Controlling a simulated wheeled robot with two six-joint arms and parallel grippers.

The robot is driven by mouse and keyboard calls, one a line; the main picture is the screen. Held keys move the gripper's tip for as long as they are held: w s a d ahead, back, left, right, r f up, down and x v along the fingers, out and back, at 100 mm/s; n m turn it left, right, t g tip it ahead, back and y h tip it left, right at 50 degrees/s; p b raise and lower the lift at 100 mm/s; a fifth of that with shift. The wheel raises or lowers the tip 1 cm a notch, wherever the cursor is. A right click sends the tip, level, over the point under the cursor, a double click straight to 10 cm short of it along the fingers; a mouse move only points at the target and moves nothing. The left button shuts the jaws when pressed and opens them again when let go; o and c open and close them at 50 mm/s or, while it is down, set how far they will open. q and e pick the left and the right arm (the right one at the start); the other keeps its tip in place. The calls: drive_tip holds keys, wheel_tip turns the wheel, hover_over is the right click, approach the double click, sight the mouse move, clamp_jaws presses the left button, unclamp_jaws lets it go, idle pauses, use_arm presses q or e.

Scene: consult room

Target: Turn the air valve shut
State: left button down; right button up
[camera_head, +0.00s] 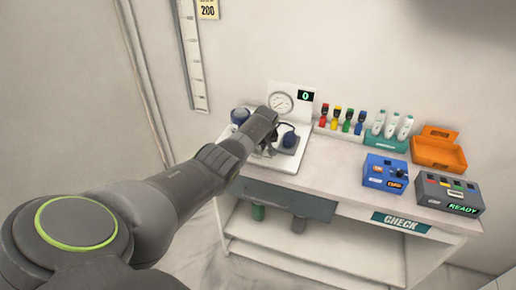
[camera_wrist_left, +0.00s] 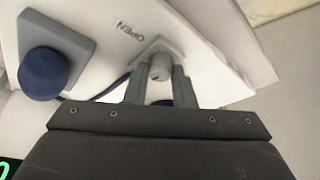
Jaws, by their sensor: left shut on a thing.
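The air valve is a small grey knob (camera_wrist_left: 160,67) on a white panel (camera_wrist_left: 215,60) marked OPEN in the left wrist view. My left gripper (camera_wrist_left: 160,77) has its two fingers on either side of the knob, shut on it. In the head view my left gripper (camera_head: 266,151) is over the white gauge stand on the table, and my arm hides the valve. A round dial gauge (camera_head: 281,102) stands at the back, with a small display (camera_head: 306,96) reading 0. A dark blue bulb (camera_head: 289,140) sits right of the gripper; a bulb (camera_wrist_left: 44,73) also shows in the wrist view.
A rack of several coloured-top tubes (camera_head: 341,121), white bottles (camera_head: 391,125), an orange open box (camera_head: 438,148), a blue box (camera_head: 385,173) and a grey READY box (camera_head: 449,193) stand to the right. The middle front of the white table (camera_head: 325,175) is clear.

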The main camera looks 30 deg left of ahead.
use_arm(q)
drive_tip(key=shift+n+g+b, duration=0.3)
drive_tip(key=shift+n+b, duration=0.1)
drive_tip(key=shift+n, duration=0.4)
drive_tip(key=shift+d, duration=0.1)
drive_tip(key=c, duration=1.2)
unclamp_jaws()
drive_tip(key=shift+c, duration=0.2)
drive_tip(key=shift+r, duration=0.1)
